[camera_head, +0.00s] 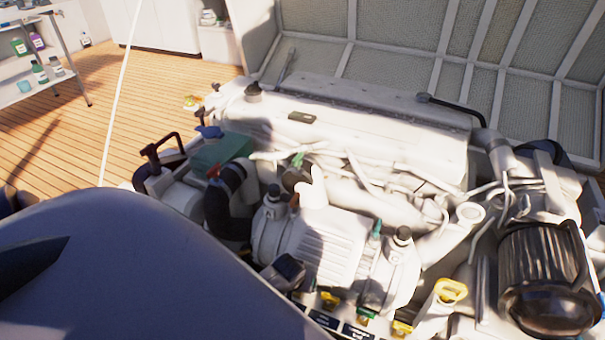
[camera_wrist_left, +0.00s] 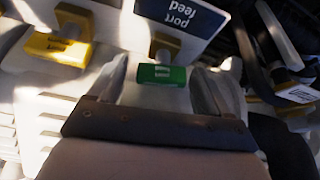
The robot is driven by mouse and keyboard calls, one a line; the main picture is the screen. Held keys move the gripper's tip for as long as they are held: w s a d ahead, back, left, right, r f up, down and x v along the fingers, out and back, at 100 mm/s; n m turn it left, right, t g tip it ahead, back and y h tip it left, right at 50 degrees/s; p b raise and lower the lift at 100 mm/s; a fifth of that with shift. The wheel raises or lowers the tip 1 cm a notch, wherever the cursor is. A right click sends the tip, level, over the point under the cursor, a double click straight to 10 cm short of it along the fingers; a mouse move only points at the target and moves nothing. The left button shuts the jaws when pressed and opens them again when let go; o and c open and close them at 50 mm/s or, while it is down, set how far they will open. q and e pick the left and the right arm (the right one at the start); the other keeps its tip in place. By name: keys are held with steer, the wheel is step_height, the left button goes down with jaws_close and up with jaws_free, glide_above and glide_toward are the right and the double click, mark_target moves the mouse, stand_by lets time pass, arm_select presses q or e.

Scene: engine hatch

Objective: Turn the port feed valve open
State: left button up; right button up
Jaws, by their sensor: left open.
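In the left wrist view, the dark blue label (camera_wrist_left: 176,16) reads "Port feed" upside down. Just below it is the port feed valve's yellow part (camera_wrist_left: 164,43), with a green piece (camera_wrist_left: 161,75) bearing a white mark. My left gripper (camera_wrist_left: 166,82) is open, with its grey fingers on either side of the green piece. I cannot tell whether they touch it. In the head view, several small yellow valve handles (camera_head: 330,298) line the engine's front edge above dark labels too small to read. My right gripper is not in view.
The white engine (camera_head: 330,245) with hoses and pipes fills the head view's middle. A black ribbed cylinder (camera_head: 545,270) stands at right. Another yellow handle (camera_wrist_left: 58,50) is left of the valve in the wrist view. The open hatch lid (camera_head: 400,50) is behind; wooden deck (camera_head: 60,130) lies left.

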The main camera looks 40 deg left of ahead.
arm_select(q)
steer(key=shift+f+m+h+b, duration=0.3)
steer(key=shift+f+m+b, duration=0.05)
steer(key=shift+m+b, duration=0.65)
steer(key=s+d+r+m+t+p, duration=0.1)
steer(key=s+d+r+p, duration=0.1)
steer(key=r+p, duration=0.5)
steer(key=s+d+r+m+t+h+p, duration=0.1)
steer(key=s+d+r+m+t+p, duration=0.1)
steer(key=r+p, duration=0.6)
steer(key=s+d+r+m+t+h+p, duration=0.1)
steer(key=s+d+r+p, duration=0.3)
steer(key=r, duration=1)
steer(key=d+p, duration=0.2)
steer(key=p, duration=0.2)
steer(key=shift+r+t, duration=0.15)
steer(key=shift+t, duration=0.25)
